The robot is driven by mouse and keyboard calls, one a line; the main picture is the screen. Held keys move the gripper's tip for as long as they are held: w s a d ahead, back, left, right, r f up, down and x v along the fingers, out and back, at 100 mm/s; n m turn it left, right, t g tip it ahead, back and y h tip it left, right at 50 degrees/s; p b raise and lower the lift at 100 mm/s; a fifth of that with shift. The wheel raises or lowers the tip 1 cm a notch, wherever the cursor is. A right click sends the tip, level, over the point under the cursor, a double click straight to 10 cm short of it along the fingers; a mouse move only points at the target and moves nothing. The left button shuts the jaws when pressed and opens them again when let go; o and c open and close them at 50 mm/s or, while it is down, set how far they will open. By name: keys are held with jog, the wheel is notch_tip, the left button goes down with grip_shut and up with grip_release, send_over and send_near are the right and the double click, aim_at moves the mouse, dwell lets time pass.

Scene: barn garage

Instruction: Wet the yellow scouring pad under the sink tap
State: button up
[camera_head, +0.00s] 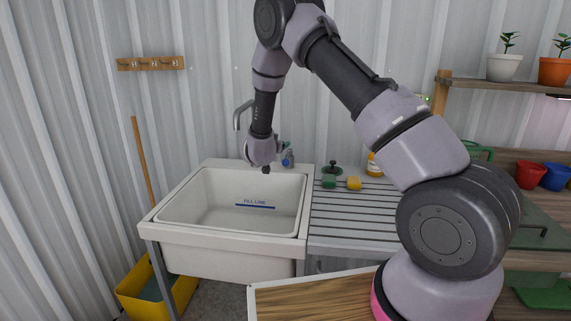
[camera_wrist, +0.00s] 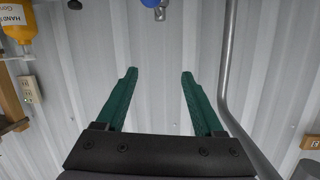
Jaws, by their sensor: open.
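The yellow scouring pad (camera_head: 354,183) lies on the ribbed drainboard right of the sink, beside a green pad (camera_head: 328,181). The white sink (camera_head: 180,208) has a blue "FILL LINE" mark on its inner wall and looks empty. The grey tap (camera_head: 240,112) rises behind the basin, partly hidden by my arm; its pipe (camera_wrist: 226,70) shows in the wrist view. My gripper (camera_head: 266,170) is above the back of the sink, left of the pad. In the wrist view its green fingers (camera_wrist: 158,72) are apart with nothing between them.
A dark green plunger-like item (camera_head: 332,168) and an orange-yellow bottle (camera_head: 374,165) stand behind the pads. The bottle also shows in the wrist view (camera_wrist: 17,25). A wooden-topped surface (camera_head: 310,297) is in front. Potted plants (camera_head: 504,67) stand on a shelf at right.

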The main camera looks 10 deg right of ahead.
aim_at(284, 164)
jog(key=s+a+f+n+t+h, duration=0.1)
jog(key=s+f+n+t+h, duration=0.15)
jog(key=f, duration=0.85)
jog(key=shift+g, duration=0.25)
jog(key=x, duration=0.9)
jog(key=shift+w+d, duration=0.25)
jog(key=shift+w, duration=0.05)
grip_shut()
